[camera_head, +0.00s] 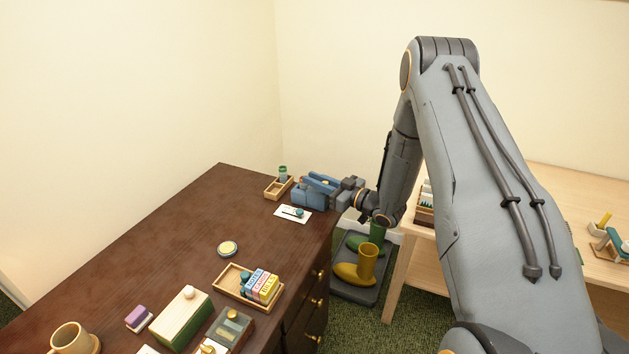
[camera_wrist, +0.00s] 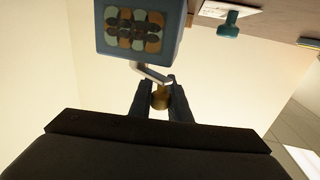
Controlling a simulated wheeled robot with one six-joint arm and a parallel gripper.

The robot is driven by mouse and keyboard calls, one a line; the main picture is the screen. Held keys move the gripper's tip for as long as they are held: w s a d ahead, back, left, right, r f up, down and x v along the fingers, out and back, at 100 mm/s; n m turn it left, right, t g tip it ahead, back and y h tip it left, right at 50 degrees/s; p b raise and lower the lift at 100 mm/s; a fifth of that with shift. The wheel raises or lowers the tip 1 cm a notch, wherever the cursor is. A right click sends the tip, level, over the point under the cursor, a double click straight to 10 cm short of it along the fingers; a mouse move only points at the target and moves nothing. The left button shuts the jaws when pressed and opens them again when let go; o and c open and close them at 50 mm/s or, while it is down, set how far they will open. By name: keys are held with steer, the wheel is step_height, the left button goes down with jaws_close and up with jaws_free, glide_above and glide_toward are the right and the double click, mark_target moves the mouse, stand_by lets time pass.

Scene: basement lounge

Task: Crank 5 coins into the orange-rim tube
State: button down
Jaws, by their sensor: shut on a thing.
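A blue coin box (camera_head: 309,194) stands at the far right corner of the dark desk. In the wrist view the blue box (camera_wrist: 111,45) shows a face with rows of orange, dark and pale round discs. A bent grey crank arm (camera_wrist: 153,74) reaches from it to a brass knob (camera_wrist: 160,97). My gripper (camera_wrist: 160,92) is shut on this knob, one dark finger on each side. In the head view my gripper (camera_head: 346,187) is at the right side of the box, and the crank is hidden there. I cannot make out an orange-rim tube.
A small wooden tray (camera_head: 270,193) with a green-topped jar (camera_head: 283,172) is behind the box. A white card (camera_head: 281,214) with a teal item lies in front. Boots (camera_head: 364,262) stand on a floor tray between desk and light table (camera_head: 398,262).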

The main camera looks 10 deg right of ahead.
steer(key=shift+a, duration=0.1)
steer(key=m+t+h, duration=0.2)
steer(key=shift+w+a+h, duration=0.15)
steer(key=shift+w+h, duration=0.15)
steer(key=shift+h, duration=0.1)
steer(key=shift+w+m+t+h, duration=0.3)
steer(key=shift+m+t+h, duration=0.3)
steer(key=shift+m+h, duration=0.5)
steer(key=shift+r+m+t+h, duration=0.1)
steer(key=shift+m+t+h, duration=0.2)
steer(key=shift+h, duration=0.4)
steer(key=shift+w, duration=0.1)
steer(key=c, duration=1.7)
jaws_free()
steer(key=shift+o, duration=0.2)
